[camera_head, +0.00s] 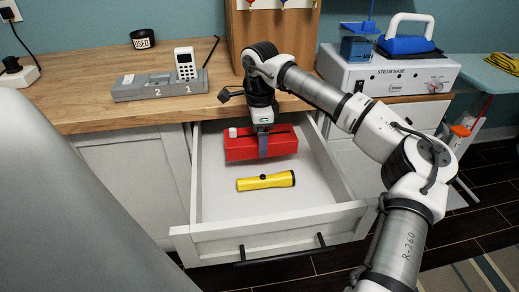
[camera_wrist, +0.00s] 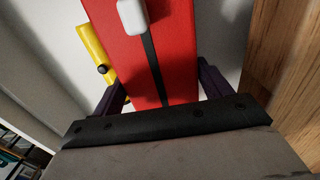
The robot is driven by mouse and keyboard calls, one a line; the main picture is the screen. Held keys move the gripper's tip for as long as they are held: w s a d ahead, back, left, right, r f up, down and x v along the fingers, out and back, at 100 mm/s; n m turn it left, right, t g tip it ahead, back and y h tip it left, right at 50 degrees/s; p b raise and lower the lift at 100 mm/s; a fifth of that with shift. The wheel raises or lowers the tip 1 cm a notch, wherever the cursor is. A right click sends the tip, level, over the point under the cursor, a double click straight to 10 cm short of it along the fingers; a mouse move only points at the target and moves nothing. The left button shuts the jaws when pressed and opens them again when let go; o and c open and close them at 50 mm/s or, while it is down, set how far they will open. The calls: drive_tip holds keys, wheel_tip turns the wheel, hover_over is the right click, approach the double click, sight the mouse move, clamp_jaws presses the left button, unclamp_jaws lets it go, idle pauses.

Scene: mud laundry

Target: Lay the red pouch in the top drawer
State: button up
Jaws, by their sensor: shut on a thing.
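The red pouch (camera_head: 240,148) is a red block-like case with a dark strip and a small white piece on it. It is inside the open top drawer (camera_head: 272,226), toward the back. My gripper (camera_head: 263,148) reaches down from above and is shut on the pouch. In the wrist view the red pouch (camera_wrist: 150,60) lies between the two dark fingers of my gripper (camera_wrist: 158,95). I cannot tell whether the pouch touches the drawer floor.
A yellow flashlight (camera_head: 265,181) lies in the drawer in front of the pouch. On the wooden counter (camera_head: 100,95) above stand a grey dock (camera_head: 158,86) with a white handset (camera_head: 185,64) and a black cup (camera_head: 142,39). A steam base (camera_head: 390,75) stands to the right.

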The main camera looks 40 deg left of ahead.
drive_tip(key=shift+f, duration=2.45)
drive_tip(key=o, duration=1.2)
drive_tip(key=shift+f, duration=0.1)
wheel_tip(320, 180, up, 12)
drive_tip(key=shift+r, duration=0.15)
